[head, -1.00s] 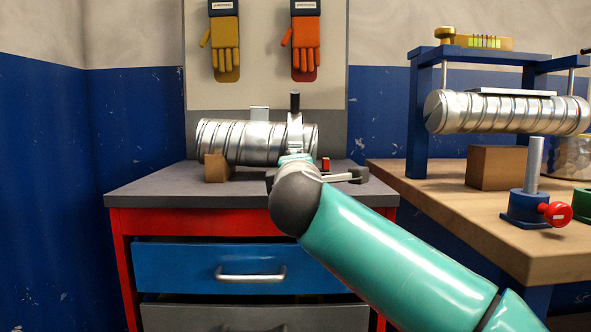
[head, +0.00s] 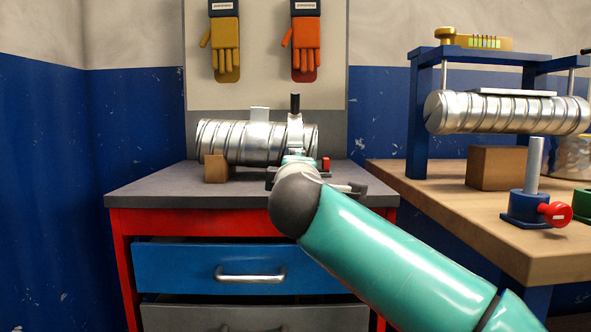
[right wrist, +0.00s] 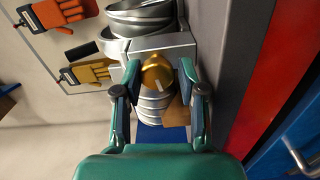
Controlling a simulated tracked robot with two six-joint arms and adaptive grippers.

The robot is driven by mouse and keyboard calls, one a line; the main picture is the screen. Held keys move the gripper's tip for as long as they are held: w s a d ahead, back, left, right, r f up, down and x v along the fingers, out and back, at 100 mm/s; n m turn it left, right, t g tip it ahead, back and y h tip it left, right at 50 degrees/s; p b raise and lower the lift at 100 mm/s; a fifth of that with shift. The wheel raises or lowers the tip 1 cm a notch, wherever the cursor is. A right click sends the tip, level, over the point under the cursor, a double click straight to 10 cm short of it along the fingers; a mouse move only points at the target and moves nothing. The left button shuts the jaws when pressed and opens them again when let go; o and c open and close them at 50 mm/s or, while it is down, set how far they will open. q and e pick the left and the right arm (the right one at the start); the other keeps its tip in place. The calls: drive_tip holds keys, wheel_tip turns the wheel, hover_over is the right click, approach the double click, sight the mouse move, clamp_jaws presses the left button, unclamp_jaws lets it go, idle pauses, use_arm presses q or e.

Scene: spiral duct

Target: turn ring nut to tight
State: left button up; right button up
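The ring nut (right wrist: 155,70) is a brass-coloured round piece with a pale mark, seen in the right wrist view at the end of the spiral duct. My right gripper (right wrist: 159,82) has one finger on each side of it, with visible gaps, so it looks open around the nut and not clamped. In the head view the silver spiral duct (head: 240,142) lies on the grey-topped cabinet, and my teal right arm reaches to its right part. The arm hides the nut and the fingertips there. My left gripper is in neither current view.
A wooden block (head: 216,168) sits in front of the duct. A dark-tipped upright handle (head: 295,103) rises from the duct's clamp. A small red piece (head: 326,164) is near the arm. On the right, a workbench (head: 440,190) carries a blue frame with another duct (head: 505,112).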

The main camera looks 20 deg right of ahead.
drive_tip(key=o, duration=0.3)
drive_tip(key=shift+w+f, duration=0.1)
drive_tip(key=shift+f, duration=0.05)
drive_tip(key=v, duration=1.2)
drive_tip(key=shift+r, duration=0.2)
